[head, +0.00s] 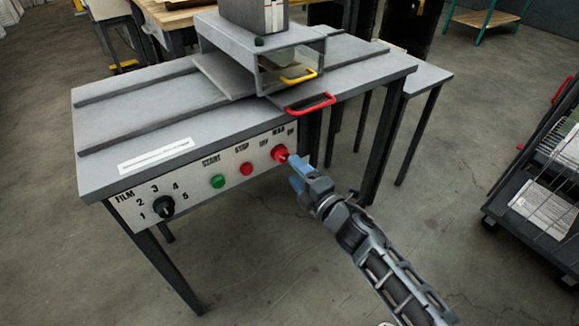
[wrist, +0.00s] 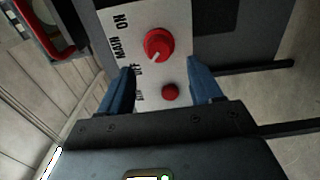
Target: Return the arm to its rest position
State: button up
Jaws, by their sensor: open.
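My arm reaches in from the lower right of the head view. My gripper (head: 292,168) is in front of the machine's control panel (head: 262,162), close to the red main knob (head: 280,153). In the wrist view my gripper (wrist: 158,82) shows two blue fingers spread apart with nothing between them. The red main knob (wrist: 158,45) lies just beyond the fingertips, and I see a gap around it. A small red button (wrist: 170,92) shows between the fingers. The knob's white mark points towards the lower left in the wrist view.
The grey machine table (head: 130,100) carries a sealing unit with a red handle (head: 310,103) and a yellow handle (head: 298,77). The panel also has a green start button (head: 218,181) and a black film dial (head: 161,206). A dark cart (head: 540,190) stands at right. Floor between is clear.

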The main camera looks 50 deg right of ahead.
jog(key=shift+v, duration=1)
jog(key=s+a+r+m+g+y+p, duration=0.1)
jog(key=s+a+m+y, duration=0.15)
jog(key=s+a, duration=0.45)
jog(key=s+a+r+m+y, duration=0.1)
jog(key=s+a+r+m, duration=0.15)
jog(key=s+a, duration=0.45)
jog(key=s+a+r+m, duration=0.3)
jog(key=s+r+m, duration=0.2)
jog(key=s, duration=0.3)
jog(key=s+a+r+m+g+y+p, duration=0.1)
jog(key=s+a+r+m, duration=0.2)
jog(key=s+r+m, duration=0.2)
jog(key=s+r, duration=0.1)
jog(key=s, duration=0.2)
jog(key=shift+a+g, duration=0.15)
jog(key=shift+g, duration=0.15)
jog(key=shift+y, duration=0.25)
